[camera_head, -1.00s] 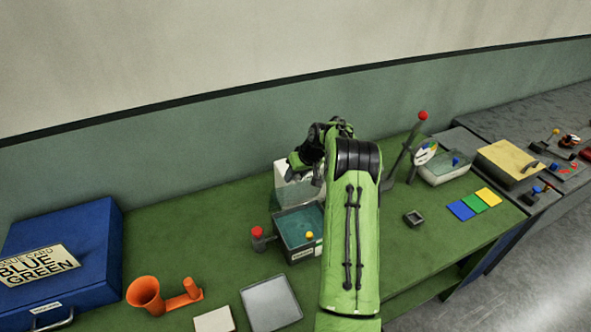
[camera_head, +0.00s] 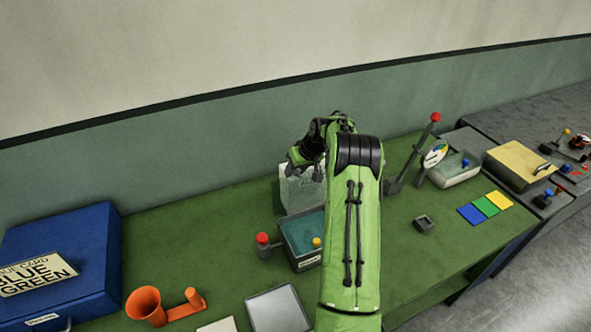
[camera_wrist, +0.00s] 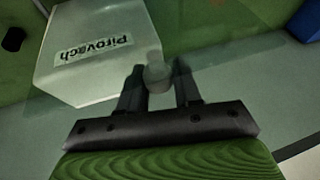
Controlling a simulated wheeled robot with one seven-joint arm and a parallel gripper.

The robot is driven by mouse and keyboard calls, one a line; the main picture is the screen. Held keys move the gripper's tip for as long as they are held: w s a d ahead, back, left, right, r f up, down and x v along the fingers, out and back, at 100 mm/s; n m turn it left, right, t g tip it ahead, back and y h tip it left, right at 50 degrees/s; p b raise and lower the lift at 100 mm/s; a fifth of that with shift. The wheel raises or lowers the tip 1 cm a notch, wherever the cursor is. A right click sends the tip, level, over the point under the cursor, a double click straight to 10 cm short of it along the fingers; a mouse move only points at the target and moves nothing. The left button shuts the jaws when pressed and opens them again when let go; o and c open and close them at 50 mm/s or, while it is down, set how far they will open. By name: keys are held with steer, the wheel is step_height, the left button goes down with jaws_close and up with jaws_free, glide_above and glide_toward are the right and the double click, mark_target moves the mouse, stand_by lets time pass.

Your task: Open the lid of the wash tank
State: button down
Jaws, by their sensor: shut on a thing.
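A pale, partly see-through box or panel (camera_head: 302,192) stands at the back of the green bench; I take it for the wash tank or its lid, but cannot tell which. My gripper (camera_head: 303,162) is at its top edge. In the wrist view, my gripper (camera_wrist: 158,84) is shut on a small round knob (camera_wrist: 154,70). A whitish labelled box (camera_wrist: 100,55) shows beside the fingers there, its print upside down. A clear pane seems to cross that view. How far the lid is raised cannot be told. My forearm hides part of the bench.
A tray of teal liquid (camera_head: 303,228) stands just in front, with a red-knobbed post (camera_head: 262,239) beside it. A red-tipped lever (camera_head: 424,140) rises right of my arm. A blue case (camera_head: 62,255) and an orange funnel piece (camera_head: 146,304) are at left. The back-left bench is clear.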

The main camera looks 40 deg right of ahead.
steer(key=shift+s+f, duration=0.1)
steer(key=shift+f, duration=0.2)
steer(key=c, duration=1.1)
jaws_free()
steer(key=shift+c, duration=0.2)
steer(key=shift+o, duration=1.3)
steer(key=shift+r, duration=0.1)
steer(key=v, duration=1.5)
steer(key=shift+r, duration=0.3)
steer(key=shift+d, duration=0.1)
